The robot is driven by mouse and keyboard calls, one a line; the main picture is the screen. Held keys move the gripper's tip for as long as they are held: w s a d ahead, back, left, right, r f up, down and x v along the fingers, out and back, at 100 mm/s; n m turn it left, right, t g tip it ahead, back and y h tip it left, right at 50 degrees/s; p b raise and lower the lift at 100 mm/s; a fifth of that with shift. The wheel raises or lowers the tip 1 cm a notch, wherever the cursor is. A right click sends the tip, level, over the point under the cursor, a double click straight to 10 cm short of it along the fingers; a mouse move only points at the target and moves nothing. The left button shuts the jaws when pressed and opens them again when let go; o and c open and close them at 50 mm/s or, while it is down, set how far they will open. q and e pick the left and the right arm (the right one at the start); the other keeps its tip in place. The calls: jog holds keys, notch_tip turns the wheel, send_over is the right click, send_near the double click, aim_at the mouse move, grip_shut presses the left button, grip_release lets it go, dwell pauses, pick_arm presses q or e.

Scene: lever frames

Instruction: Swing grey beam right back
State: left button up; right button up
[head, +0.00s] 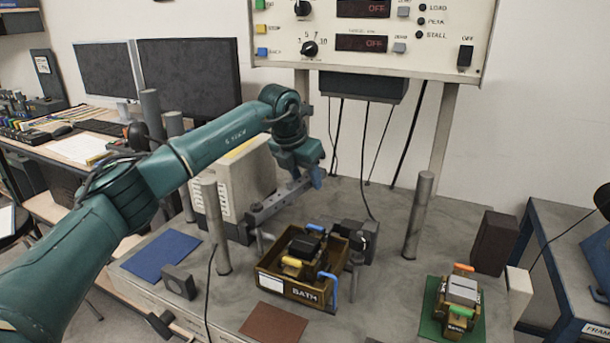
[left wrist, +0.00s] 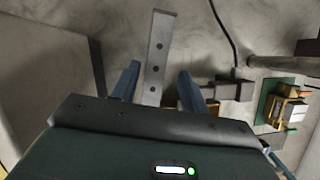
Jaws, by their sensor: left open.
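The grey beam (head: 277,203) is a flat bar with holes, on a dark mount (head: 236,228) beside a beige block. It slants toward the back right in the head view. My left gripper (head: 316,180) is at the beam's far end, pointing down. In the left wrist view, the beam (left wrist: 160,45) passes between the two blue fingers of my left gripper (left wrist: 158,80), with gaps visible at both sides. The left gripper is open. Whether the fingers reach down past the beam is hard to tell. My right gripper is in neither view.
A brown tray labelled BATH (head: 290,290) stands in front of the beam, with a dark grey block (head: 352,240) behind it. Upright grey posts stand left (head: 217,228) and right (head: 418,215). A control panel (head: 385,35) hangs above the back.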

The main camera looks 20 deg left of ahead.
aim_at(289, 183)
pick_arm(q)
jog(key=shift+r, duration=0.1)
jog(key=b+v, duration=0.1)
jog(key=v, duration=1.2)
jog(key=shift+b, duration=0.35)
